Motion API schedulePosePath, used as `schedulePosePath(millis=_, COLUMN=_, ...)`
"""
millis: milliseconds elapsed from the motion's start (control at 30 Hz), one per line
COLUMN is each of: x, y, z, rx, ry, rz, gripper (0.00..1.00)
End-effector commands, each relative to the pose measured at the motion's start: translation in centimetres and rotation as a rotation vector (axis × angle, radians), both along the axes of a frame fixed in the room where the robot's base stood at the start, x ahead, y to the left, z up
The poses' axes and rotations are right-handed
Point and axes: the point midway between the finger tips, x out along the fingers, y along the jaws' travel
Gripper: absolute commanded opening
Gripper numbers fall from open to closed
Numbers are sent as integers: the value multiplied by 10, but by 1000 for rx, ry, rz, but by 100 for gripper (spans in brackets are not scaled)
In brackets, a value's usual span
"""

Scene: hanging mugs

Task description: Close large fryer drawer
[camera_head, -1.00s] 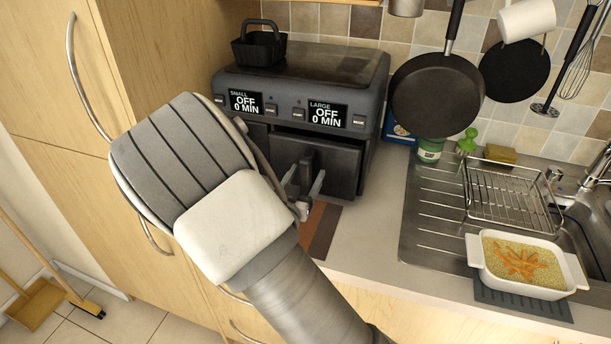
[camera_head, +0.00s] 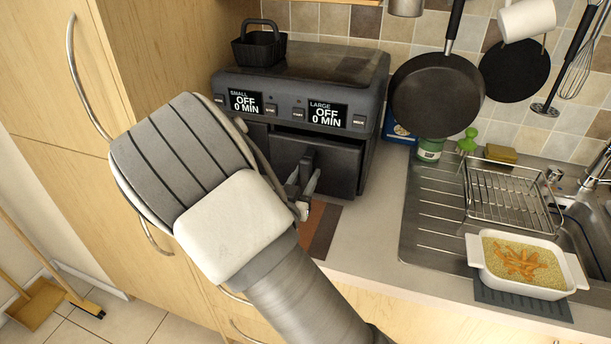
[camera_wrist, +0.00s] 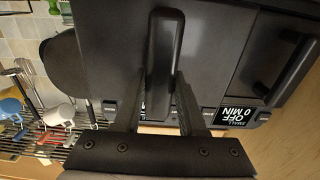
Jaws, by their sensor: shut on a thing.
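The large fryer drawer (camera_head: 338,166) is on the right side of the dark air fryer (camera_head: 320,80), under the display reading "LARGE OFF 0 MIN". Its front stands slightly forward of the fryer body, with a dark gap above it. My gripper (camera_head: 311,184) is at the drawer's handle. In the wrist view the handle (camera_wrist: 165,50) is a dark upright bar, and my gripper's fingers (camera_wrist: 160,100) are on either side of it, shut on it. My arm hides part of the small drawer and the fryer's lower left.
A black basket (camera_head: 259,47) sits on top of the fryer. A hanging pan (camera_head: 437,95) is to the right of the fryer. A dish rack (camera_head: 512,195) and a white casserole dish (camera_head: 522,264) stand farther right. The counter (camera_head: 370,225) just right of my gripper is clear.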

Motion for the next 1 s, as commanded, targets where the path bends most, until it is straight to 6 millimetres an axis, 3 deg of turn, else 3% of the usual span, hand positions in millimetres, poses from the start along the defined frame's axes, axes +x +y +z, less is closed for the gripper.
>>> schedulePosePath(millis=767, x=1, y=-1, z=0, rx=1, ry=0, rz=0, gripper=0)
schedulePosePath(millis=1000, x=33, y=-14, z=-2, rx=3, ry=-3, rz=-3, gripper=0)
